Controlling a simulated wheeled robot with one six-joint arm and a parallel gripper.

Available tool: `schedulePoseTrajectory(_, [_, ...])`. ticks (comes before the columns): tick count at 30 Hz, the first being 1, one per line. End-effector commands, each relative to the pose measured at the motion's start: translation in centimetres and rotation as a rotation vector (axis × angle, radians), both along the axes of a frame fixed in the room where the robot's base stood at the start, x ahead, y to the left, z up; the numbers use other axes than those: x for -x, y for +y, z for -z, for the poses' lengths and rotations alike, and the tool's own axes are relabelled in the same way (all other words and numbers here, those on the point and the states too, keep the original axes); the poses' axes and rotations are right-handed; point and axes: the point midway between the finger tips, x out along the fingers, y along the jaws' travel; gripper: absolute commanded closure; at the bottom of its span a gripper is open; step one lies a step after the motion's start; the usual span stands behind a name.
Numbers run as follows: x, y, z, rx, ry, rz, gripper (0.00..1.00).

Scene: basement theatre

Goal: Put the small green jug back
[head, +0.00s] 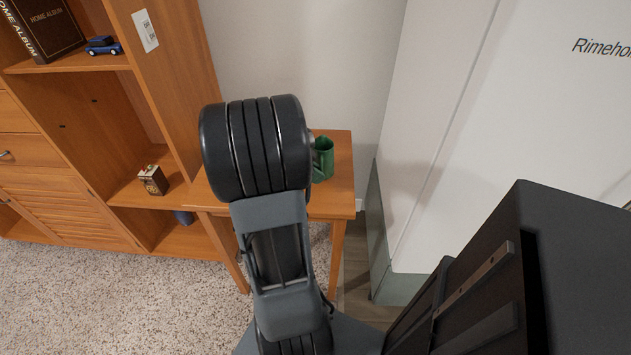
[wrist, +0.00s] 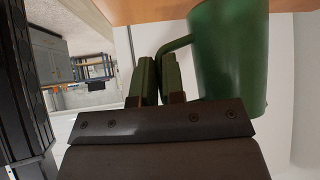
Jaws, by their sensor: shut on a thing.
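The small green jug (head: 323,160) is upright at the small wooden side table (head: 342,191), over the right part of its top. In the wrist view the jug (wrist: 230,55) fills the upper right, with its handle (wrist: 172,46) toward the left. My gripper (wrist: 158,80) is shut on the handle, with its dark green fingers close together there. The wooden surface lies at the top edge of that view, right by the jug; I cannot tell whether they touch. In the head view my arm hides the gripper and the jug's left side.
A wooden shelf unit (head: 175,60) stands left of the table, holding a blue toy car (head: 104,46), a home album (head: 42,30) and a small box (head: 153,180). A tall white cabinet (head: 480,110) stands close on the right. Speckled carpet (head: 120,300) lies open at the front left.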

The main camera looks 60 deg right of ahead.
Motion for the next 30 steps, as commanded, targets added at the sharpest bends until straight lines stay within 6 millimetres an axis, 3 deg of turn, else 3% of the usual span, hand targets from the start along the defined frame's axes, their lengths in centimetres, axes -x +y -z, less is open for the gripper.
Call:
schedulePoseTrajectory(6, [0.0, 0.1, 2.5, -0.002, 0.002, 0.000, 1.00])
schedulePoseTrajectory(20, [0.0, 0.1, 3.0, 0.000, 0.001, -0.001, 1.00])
schedulePoseTrajectory(21, [0.0, 0.1, 2.9, -0.002, 0.001, -0.001, 0.86])
schedulePoseTrajectory(28, [0.0, 0.1, 2.8, -0.002, 0.001, -0.001, 0.65])
schedulePoseTrajectory(30, [0.0, 0.1, 2.8, -0.002, 0.001, -0.001, 0.65])
